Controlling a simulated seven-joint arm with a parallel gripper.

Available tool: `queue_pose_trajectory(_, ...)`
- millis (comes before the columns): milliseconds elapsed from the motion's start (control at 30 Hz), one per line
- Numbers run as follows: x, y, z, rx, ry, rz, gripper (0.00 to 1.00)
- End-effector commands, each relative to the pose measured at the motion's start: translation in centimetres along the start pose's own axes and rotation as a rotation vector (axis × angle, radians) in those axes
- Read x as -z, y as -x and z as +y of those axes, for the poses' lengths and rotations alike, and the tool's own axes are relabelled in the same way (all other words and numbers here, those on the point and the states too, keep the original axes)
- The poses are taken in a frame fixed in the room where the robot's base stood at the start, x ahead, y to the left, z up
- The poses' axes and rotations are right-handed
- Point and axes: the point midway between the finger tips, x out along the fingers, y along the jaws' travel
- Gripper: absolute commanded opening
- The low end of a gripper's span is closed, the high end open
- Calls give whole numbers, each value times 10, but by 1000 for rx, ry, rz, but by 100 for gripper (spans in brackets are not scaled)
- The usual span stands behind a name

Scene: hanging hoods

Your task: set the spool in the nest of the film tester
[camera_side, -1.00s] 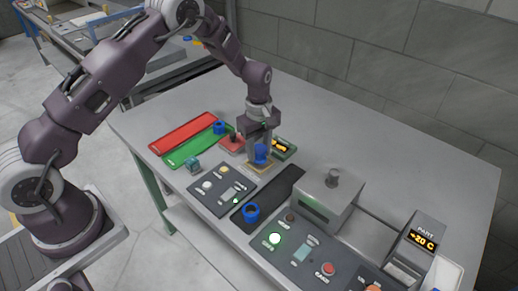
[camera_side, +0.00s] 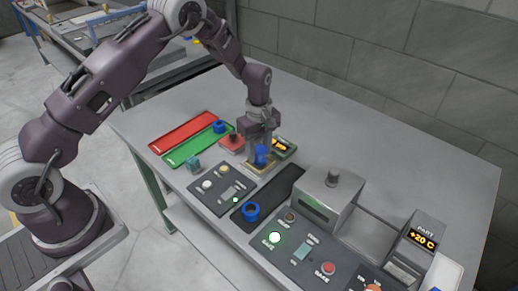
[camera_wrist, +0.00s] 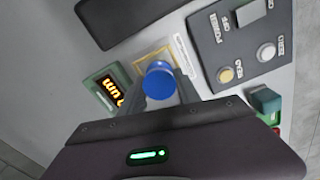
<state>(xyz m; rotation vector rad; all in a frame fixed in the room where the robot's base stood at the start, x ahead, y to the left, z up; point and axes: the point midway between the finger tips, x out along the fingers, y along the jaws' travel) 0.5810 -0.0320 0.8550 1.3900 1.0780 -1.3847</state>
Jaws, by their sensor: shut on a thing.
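My gripper (camera_side: 261,152) is shut on a blue spool (camera_side: 262,157), which it holds upright over the yellow-outlined nest (camera_side: 262,169) of the film tester. In the wrist view the spool's round blue top (camera_wrist: 159,80) shows in front of the yellow-edged nest (camera_wrist: 146,52) and hides part of it. I cannot tell whether the spool's bottom touches the nest. The tester's lit display (camera_side: 283,147) is just right of the nest in the side view. Its dark panel with buttons (camera_side: 222,190) is in front; the wrist view shows READ, ZERO and POWER on this panel (camera_wrist: 240,50).
A blue spool (camera_side: 220,127) is on the green tray (camera_side: 186,155), beside a red tray (camera_side: 182,132). Another blue spool (camera_side: 251,211) is on a dark strip (camera_side: 275,194). A grey machine (camera_side: 329,195) stands to the right. A teal block (camera_side: 193,165) lies left of the panel.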

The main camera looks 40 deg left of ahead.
Motion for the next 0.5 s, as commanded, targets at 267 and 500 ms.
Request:
queue_pose_trajectory(267,0,-4,0,0,0,0,0)
queue_pose_trajectory(500,0,-8,0,0,0,0,0)
